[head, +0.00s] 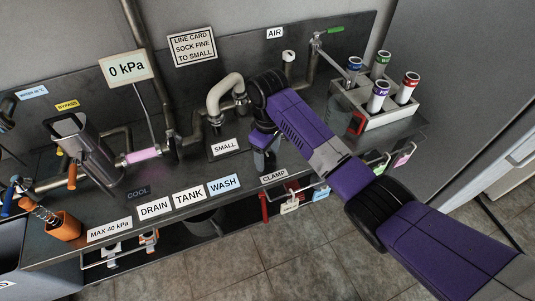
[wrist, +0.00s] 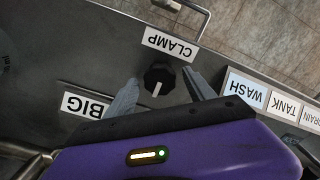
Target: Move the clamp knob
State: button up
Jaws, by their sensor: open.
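The clamp knob (wrist: 158,78) is a round black knob with a pale pointer line, on the dark bench top just behind the CLAMP label (wrist: 170,44) in the wrist view. My gripper (wrist: 160,82) is open, with one grey finger on each side of the knob; I cannot tell whether they touch it or how far above the bench they are. In the head view my gripper (head: 265,158) points down at the bench behind the CLAMP label (head: 274,176). The knob is hidden there by my gripper.
A BIG label (wrist: 86,104) lies left of the knob in the wrist view, and a WASH label (wrist: 246,89) right. In the head view a curved pipe (head: 222,94) stands left of my arm, and a rack of capped tubes (head: 394,117) stands right.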

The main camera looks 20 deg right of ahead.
grip_shut()
jog(key=c, duration=1.4)
grip_release()
jog(key=shift+r, duration=0.1)
jog(key=shift+o, duration=0.2)
jog(key=shift+p, duration=0.3)
jog(key=shift+a+r+m+p, duration=0.1)
jog(key=shift+r+m+p, duration=0.05)
jog(key=shift+m+p, duration=0.85)
jog(key=m+p, duration=0.3)
jog(key=m, duration=0.1)
jog(key=shift+m, duration=0.3)
jog(key=m+p, duration=0.2)
jog(key=m, duration=0.2)
jog(key=shift+d+m+p, duration=0.2)
jog(key=shift+m+p, duration=0.55)
jog(key=shift+m, duration=1.35)
jog(key=shift+w, duration=0.1)
